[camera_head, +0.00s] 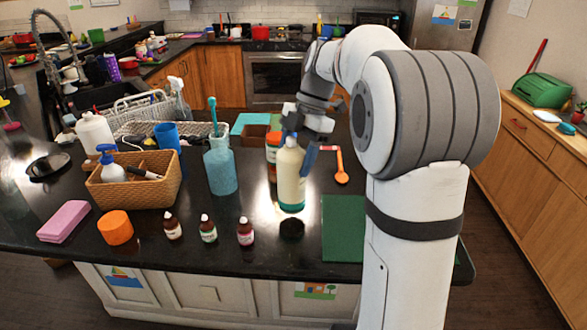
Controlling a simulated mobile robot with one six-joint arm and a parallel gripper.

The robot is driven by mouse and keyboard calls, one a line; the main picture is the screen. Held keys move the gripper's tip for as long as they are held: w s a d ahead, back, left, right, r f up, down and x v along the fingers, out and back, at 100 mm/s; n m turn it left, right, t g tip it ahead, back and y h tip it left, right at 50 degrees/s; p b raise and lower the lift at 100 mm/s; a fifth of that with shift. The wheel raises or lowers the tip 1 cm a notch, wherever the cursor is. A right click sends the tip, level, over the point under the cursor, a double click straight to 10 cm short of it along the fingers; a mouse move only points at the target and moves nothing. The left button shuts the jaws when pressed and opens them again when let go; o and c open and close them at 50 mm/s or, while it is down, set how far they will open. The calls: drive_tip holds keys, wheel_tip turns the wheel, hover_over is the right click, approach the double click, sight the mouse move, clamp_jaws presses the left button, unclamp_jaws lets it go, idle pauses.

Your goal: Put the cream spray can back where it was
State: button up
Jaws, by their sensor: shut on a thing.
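The cream spray can (290,178) is upright, with a teal band at its bottom. My gripper (304,142) is shut on its upper part, with a blue finger visible at the right side. A dark round patch (291,228) lies on the black counter just in front of and below the can; I cannot tell if it is a shadow or a mat. The can's base looks a little above the counter, but its exact height is unclear. The gripper hides part of the can's top.
A red-and-white container (272,155) stands close behind the can, and a teal bottle (220,168) to its left. Several small brown bottles (245,231) stand at the front. A green mat (343,228) and an orange spoon (341,168) lie to the right. A wicker basket (137,187) is further left.

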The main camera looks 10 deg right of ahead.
drive_tip(key=shift+f, duration=1.55)
drive_tip(key=shift+f, duration=0.15)
drive_tip(key=o, duration=1.7)
drive_tip(key=shift+o, duration=0.2)
drive_tip(key=b+v, duration=0.1)
drive_tip(key=v, duration=1.1)
drive_tip(key=s+m, duration=0.1)
drive_tip(key=s+a+m, duration=0.1)
drive_tip(key=s+m, duration=0.1)
drive_tip(key=s+a+f+m+t+h, duration=0.1)
drive_tip(key=shift+s+m, duration=0.2)
drive_tip(key=shift+m, duration=0.2)
drive_tip(key=s+a+f+m+t+h, duration=0.1)
drive_tip(key=s+f+m+t, duration=0.1)
drive_tip(key=s+f+m, duration=0.5)
drive_tip(key=s+a+f+m+t+h, duration=0.1)
drive_tip(key=s+f+m+t+h, duration=0.1)
drive_tip(key=s+f+m, duration=0.5)
drive_tip(key=s+m, duration=0.4)
drive_tip(key=s, duration=0.1)
drive_tip(key=shift+s+a+t, duration=0.25)
drive_tip(key=shift+a+t, duration=0.05)
